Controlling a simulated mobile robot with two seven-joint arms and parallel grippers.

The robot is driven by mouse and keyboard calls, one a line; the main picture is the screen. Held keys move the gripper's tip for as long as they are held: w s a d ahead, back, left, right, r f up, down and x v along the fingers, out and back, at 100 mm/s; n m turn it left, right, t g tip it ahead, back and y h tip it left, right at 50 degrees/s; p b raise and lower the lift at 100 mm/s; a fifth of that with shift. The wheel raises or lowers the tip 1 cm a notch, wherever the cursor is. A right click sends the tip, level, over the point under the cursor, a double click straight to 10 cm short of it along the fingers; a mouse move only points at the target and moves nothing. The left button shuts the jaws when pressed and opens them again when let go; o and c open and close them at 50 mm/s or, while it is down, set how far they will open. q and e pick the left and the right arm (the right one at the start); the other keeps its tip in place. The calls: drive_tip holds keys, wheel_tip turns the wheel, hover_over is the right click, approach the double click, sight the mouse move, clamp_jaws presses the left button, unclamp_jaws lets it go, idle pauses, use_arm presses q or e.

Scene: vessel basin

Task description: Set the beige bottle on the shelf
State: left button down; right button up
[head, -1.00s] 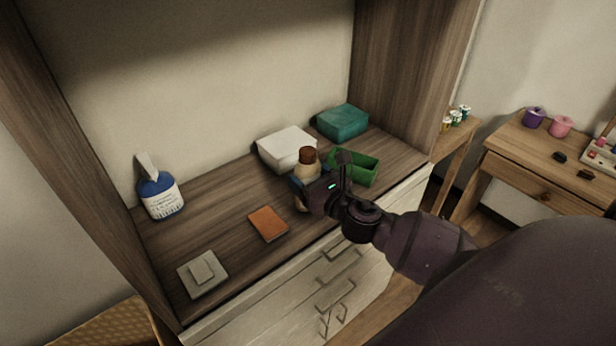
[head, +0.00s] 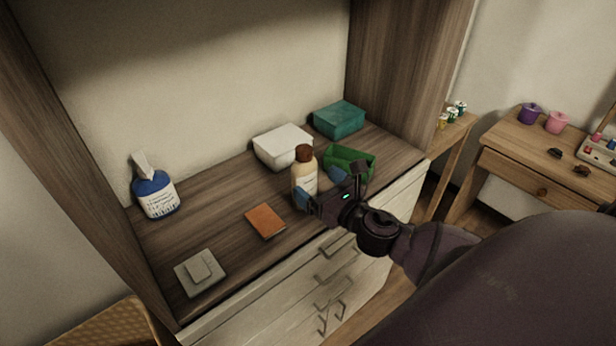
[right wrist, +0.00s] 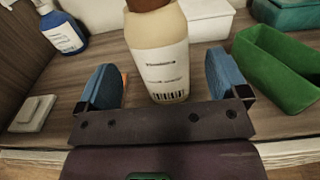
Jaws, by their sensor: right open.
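The beige bottle (head: 304,172) has a brown cap and a white label and stands upright on the wooden shelf (head: 215,223), near its front edge. In the right wrist view the bottle (right wrist: 160,55) stands just ahead of and between the two blue fingers. My right gripper (head: 318,187) is open, with a finger on either side of the bottle and a gap to each in the wrist view (right wrist: 163,85). My left gripper is not in view.
A green open box (head: 352,160) stands close right of the bottle. Behind are a white box (head: 280,146) and a teal box (head: 339,119).

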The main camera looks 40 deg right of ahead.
drive_tip(key=s, duration=0.7)
drive_tip(key=shift+s+d+b, duration=0.15)
drive_tip(key=shift+d+b, duration=0.1)
drive_tip(key=shift+b, duration=0.2)
drive_tip(key=s+d+f+m+g+h, duration=0.1)
drive_tip(key=s+f+m+g+h, duration=0.25)
drive_tip(key=m, duration=0.75)
drive_tip(key=s+d+f+m+g+h, duration=0.2)
drive_tip(key=m+g+h, duration=0.15)
drive_tip(key=m, duration=0.75)
drive_tip(key=s+a+f+m+g+y, duration=0.5)
drive_tip(key=s+a+m+g, duration=0.35)
drive_tip(key=m, duration=0.65)
drive_tip(key=w+f+n+t, duration=0.1)
drive_tip(key=w+f+t, duration=0.5)
drive_tip(key=f+t, duration=0.3)
drive_tip(key=shift+f+y, duration=0.3)
drive_tip(key=shift+f, duration=0.5)
